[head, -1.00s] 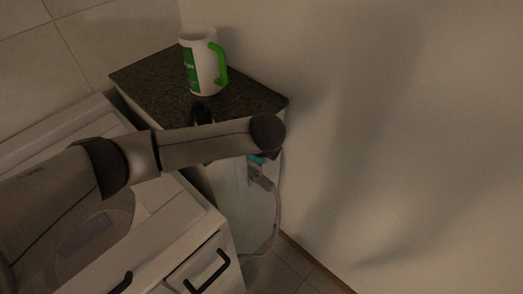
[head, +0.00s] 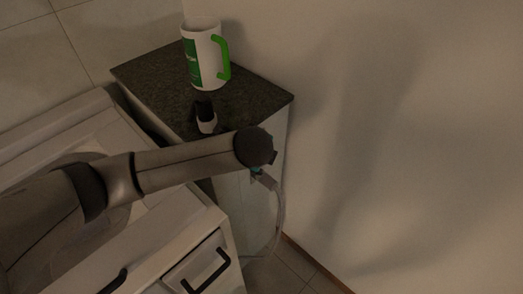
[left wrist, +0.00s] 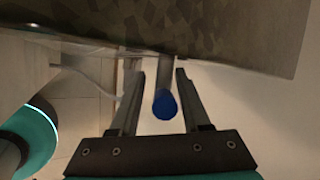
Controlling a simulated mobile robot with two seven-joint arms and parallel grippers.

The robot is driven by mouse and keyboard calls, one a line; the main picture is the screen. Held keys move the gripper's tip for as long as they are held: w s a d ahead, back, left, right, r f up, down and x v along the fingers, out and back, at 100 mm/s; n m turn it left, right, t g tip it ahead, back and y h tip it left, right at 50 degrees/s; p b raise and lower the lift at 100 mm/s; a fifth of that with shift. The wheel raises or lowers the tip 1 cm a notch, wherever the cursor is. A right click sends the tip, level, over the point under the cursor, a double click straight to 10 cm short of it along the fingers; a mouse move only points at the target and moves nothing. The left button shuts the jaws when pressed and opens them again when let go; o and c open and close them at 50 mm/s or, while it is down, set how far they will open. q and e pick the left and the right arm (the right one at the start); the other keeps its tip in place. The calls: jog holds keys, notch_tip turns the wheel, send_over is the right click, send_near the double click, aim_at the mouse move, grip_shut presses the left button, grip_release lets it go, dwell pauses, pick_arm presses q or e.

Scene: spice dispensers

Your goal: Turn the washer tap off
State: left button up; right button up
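The tap shows in the left wrist view as a rod with a round blue end (left wrist: 165,104), below the dark speckled counter edge. My left gripper (left wrist: 160,72) is open, with one finger on each side of the blue end. Gaps show on both sides, so it does not look gripped. In the head view the tap and the fingertips are hidden by my left forearm and wrist. A grey hose (head: 281,210) hangs down just beyond my wrist, beside the cabinet. My right gripper is not in view.
A dark granite top (head: 150,82) carries a white and green mug (head: 203,62) and a small black-and-white item (head: 206,118). A wall (head: 420,130) stands close on the right. White drawers (head: 207,265) with black handles are at the front.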

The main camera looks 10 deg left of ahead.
pick_arm(q)
jog(key=shift+o, duration=1)
jog(key=shift+s+a+f, duration=0.1)
jog(key=shift+a+f, duration=0.1)
jog(key=shift+f, duration=0.05)
jog(key=shift+d+r, duration=0.2)
jog(key=shift+r, duration=0.1)
jog(key=p+v, duration=0.2)
jog(key=v, duration=1.3)
jog(key=shift+a, duration=0.1)
